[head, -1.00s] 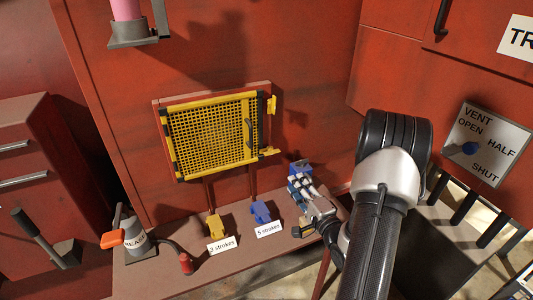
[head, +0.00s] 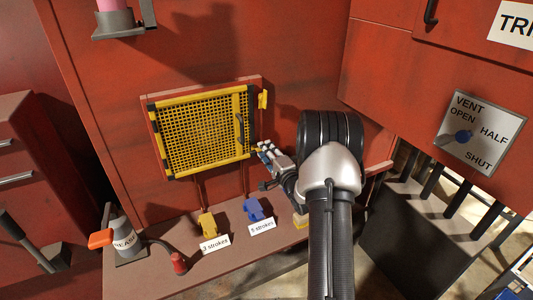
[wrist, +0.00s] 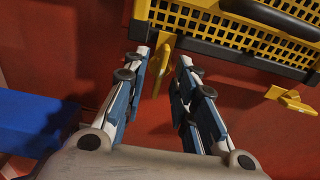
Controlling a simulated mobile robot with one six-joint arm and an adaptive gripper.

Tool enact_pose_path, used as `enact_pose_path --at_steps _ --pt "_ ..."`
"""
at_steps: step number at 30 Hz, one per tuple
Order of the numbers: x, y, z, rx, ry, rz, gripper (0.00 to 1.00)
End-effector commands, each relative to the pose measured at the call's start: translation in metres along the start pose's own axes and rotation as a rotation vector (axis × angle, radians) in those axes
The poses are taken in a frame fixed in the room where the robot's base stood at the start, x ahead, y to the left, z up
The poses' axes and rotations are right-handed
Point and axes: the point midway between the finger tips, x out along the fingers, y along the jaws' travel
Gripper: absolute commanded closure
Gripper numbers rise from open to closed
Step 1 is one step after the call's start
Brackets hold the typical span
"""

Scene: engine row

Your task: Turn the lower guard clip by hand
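The yellow mesh guard (head: 205,135) sits on the red wall with a dark handle on its right side. Its upper clip (head: 263,101) stands at the right edge; in the wrist view this clip (wrist: 287,98) is at the right. The lower clip (wrist: 160,64) points out from the guard's edge between my fingers. In the head view it is mostly hidden by my gripper (head: 266,151). My gripper is open in the wrist view (wrist: 160,70), with one finger on each side of the lower clip. Small gaps seem to show; contact is not clear.
Below the guard, a ledge holds a yellow part (head: 208,225) labelled 3 strokes and a blue part (head: 254,209) labelled 5 strokes. A grease can (head: 124,238) stands at left. A blue block (wrist: 35,125) is left in the wrist view. A vent dial (head: 482,133) is right.

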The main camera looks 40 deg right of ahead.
Motion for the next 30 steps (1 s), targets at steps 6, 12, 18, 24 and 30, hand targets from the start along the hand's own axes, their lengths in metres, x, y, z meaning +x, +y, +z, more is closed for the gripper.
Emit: enact_pose_path --at_steps 6,12,18,24,30 --pt "0.0038 0.0002 0.0000 0.001 0.001 0.001 0.74" --pt "0.0036 0.0001 0.0001 0.000 0.000 0.001 0.80" --pt "0.0035 0.0000 0.0001 0.000 0.000 0.001 0.93" --pt "0.0036 -0.0003 0.0002 0.000 0.000 0.000 1.00" --pt "0.0037 -0.0003 0.0002 0.000 0.000 0.000 1.00"
